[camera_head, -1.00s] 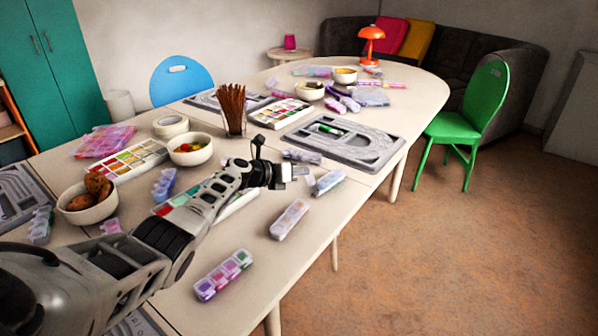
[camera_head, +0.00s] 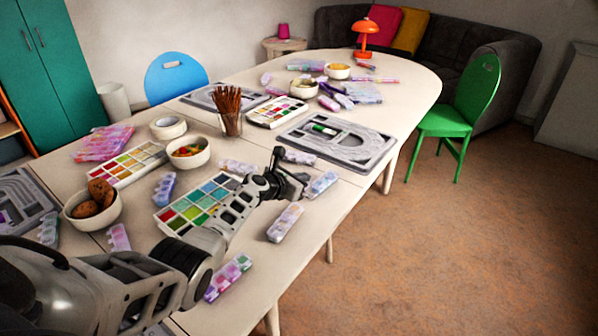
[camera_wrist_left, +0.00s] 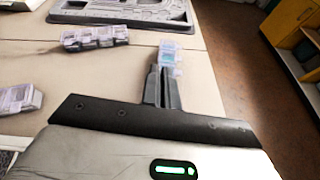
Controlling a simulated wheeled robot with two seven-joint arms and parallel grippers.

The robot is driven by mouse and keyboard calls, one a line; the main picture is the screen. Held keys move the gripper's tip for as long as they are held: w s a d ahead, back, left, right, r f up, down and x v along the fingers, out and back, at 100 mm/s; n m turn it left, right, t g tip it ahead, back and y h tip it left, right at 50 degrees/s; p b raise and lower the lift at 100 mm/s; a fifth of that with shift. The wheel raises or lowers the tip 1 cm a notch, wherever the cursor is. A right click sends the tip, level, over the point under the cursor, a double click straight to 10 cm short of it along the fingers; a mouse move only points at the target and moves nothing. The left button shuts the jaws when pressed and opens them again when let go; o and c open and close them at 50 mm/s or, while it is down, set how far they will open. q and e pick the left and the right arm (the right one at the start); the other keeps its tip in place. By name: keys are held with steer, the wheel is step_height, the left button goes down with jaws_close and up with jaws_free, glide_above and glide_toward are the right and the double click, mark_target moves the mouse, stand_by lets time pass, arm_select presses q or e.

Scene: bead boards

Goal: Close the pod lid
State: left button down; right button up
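A row of small clear pods (camera_head: 322,184) with bluish-purple contents lies near the table's right edge, just beyond my left gripper (camera_head: 300,187). In the left wrist view the pod row (camera_wrist_left: 172,52) is straight ahead of my left gripper's dark fingertips (camera_wrist_left: 163,72). These fingers are close together with nothing visible between them. They partly cover the pod row's near end, and I cannot tell whether they touch it or whether a lid there stands open. My right gripper is in neither view.
More pod rows lie close by: one (camera_head: 285,222) nearer me, one (camera_head: 229,277) at the front edge, one (camera_wrist_left: 95,37) left of the fingers. A grey bead board (camera_head: 370,150) lies behind. A paint palette (camera_head: 180,212) is under my arm.

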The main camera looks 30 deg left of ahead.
arm_select(q)
steer(key=shift+s+d+m, duration=0.1)
steer(key=shift+d+m, duration=0.1)
steer(key=shift+m, duration=0.2)
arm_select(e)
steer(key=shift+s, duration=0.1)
arm_select(q)
steer(key=c, duration=1.6)
jaws_free()
steer(key=shift+c, duration=0.2)
steer(key=shift+s+r+p, duration=0.15)
steer(key=shift+s+p, duration=0.05)
steer(key=shift+p, duration=0.3)
steer(key=p+v, duration=0.3)
steer(key=v, duration=1.2)
steer(key=shift+s, duration=0.25)
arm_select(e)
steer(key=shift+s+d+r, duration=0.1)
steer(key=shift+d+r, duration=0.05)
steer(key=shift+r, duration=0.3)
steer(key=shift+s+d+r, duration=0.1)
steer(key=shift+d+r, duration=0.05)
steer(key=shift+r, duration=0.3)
